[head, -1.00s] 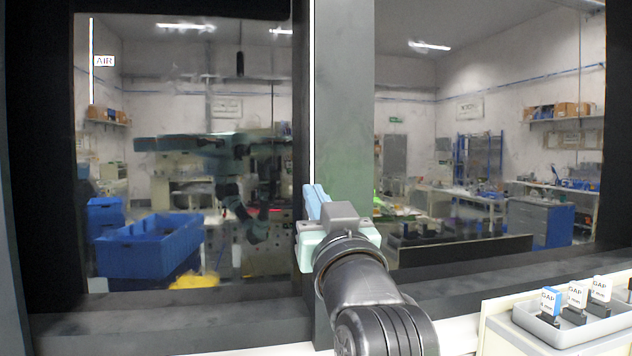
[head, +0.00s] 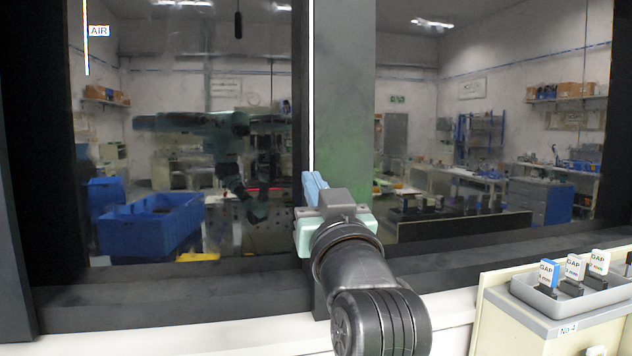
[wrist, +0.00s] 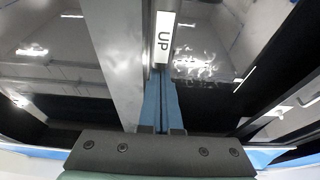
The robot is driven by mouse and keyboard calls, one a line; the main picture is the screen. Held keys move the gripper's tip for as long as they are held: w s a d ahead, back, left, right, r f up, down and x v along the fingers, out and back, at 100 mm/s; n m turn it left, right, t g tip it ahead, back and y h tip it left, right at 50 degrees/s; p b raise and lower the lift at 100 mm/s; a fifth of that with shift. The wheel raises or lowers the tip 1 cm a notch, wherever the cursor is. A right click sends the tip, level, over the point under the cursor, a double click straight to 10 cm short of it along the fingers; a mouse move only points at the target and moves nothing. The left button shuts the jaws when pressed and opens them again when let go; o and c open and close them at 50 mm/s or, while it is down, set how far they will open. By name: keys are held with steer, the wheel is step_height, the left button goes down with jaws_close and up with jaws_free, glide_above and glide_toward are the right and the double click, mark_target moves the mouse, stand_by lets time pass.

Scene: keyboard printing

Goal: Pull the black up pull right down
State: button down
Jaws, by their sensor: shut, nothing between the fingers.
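My gripper (head: 313,187) is in front of the grey upright post in the middle of the head view. Its two blue fingers are shut together with nothing between them; they also show in the wrist view (wrist: 158,103). A white label reading "UP" (wrist: 164,40) is on a narrow strip just beyond the fingertips in the wrist view. No black pull can be made out with certainty at the fingertips. A small dark hanging shape (head: 238,22) shows at the upper left in the glass pane; I cannot tell whether it is the pull.
The grey post (head: 345,90) stands between two glass panes above a dark sill. At the lower right is a cream cabinet with a grey tray (head: 572,302) holding several GAP cards. A blue bin (head: 150,228) shows in the left pane.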

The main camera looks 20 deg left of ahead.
step_height(320, 180, up, 4)
steer(key=p, duration=0.3)
steer(key=b+v, duration=0.5)
steer(key=v, duration=0.6)
steer(key=s+d+r+m+t+h+p, duration=0.5)
steer(key=s+d+r+t+h, duration=0.4)
steer(key=s+d+r+h, duration=0.2)
steer(key=shift+s+d+r+m+h, duration=0.4)
steer(key=shift+d+m+h, duration=0.2)
steer(key=shift+d+m, duration=0.3)
